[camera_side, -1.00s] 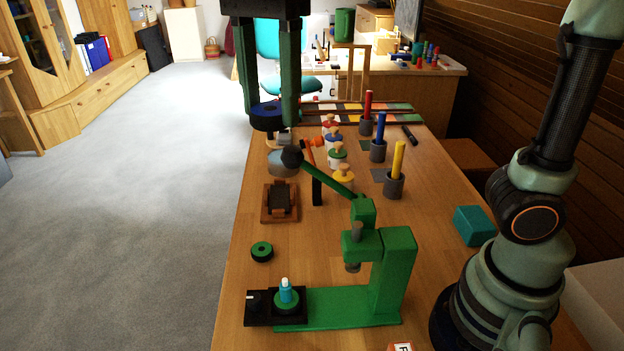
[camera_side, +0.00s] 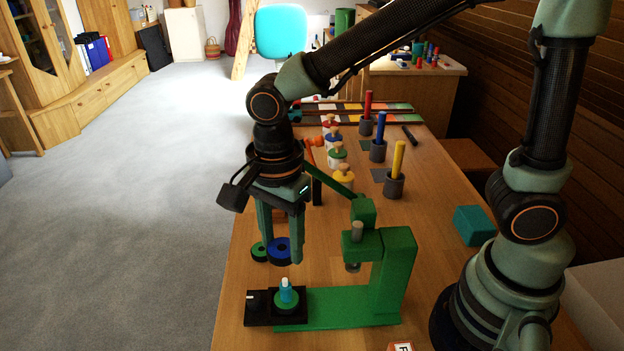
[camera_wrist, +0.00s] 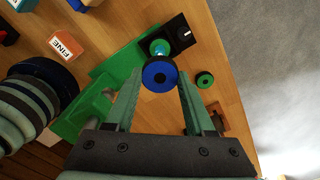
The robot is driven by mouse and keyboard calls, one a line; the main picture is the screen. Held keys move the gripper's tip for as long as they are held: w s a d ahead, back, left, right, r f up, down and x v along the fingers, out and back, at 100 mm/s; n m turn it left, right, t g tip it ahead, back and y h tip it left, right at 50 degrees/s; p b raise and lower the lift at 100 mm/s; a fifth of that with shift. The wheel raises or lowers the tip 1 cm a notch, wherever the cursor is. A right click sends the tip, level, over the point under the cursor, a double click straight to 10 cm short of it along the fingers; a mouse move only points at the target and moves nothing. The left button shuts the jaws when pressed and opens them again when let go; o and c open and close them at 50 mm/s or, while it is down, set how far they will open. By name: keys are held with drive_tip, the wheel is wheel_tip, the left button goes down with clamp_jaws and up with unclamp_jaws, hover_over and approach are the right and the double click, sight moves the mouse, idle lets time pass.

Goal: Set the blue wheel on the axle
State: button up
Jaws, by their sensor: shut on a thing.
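My gripper (camera_side: 279,258) is shut on the blue wheel (camera_side: 281,246), which has a black rim. In the wrist view the blue wheel (camera_wrist: 160,75) sits between the two fingertips. The axle (camera_side: 285,288) is a light-blue peg with a white tip, upright on a green disc on the black base of the green press (camera_side: 390,280). The wheel is held above the axle and slightly behind it in the side view, apart from it. In the wrist view the axle (camera_wrist: 159,46) shows just beyond the wheel's edge.
A loose green wheel (camera_side: 259,252) lies on the table behind the black base. The press column and its lever stand close to the right of my gripper. A teal block (camera_side: 474,226) and a box marked FINE (camera_wrist: 66,45) are also on the table.

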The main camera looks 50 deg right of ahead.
sight(285, 279)
drive_tip(key=shift+f, duration=3.4)
drive_tip(key=o, duration=1.4)
drive_tip(key=shift+r, duration=3.8)
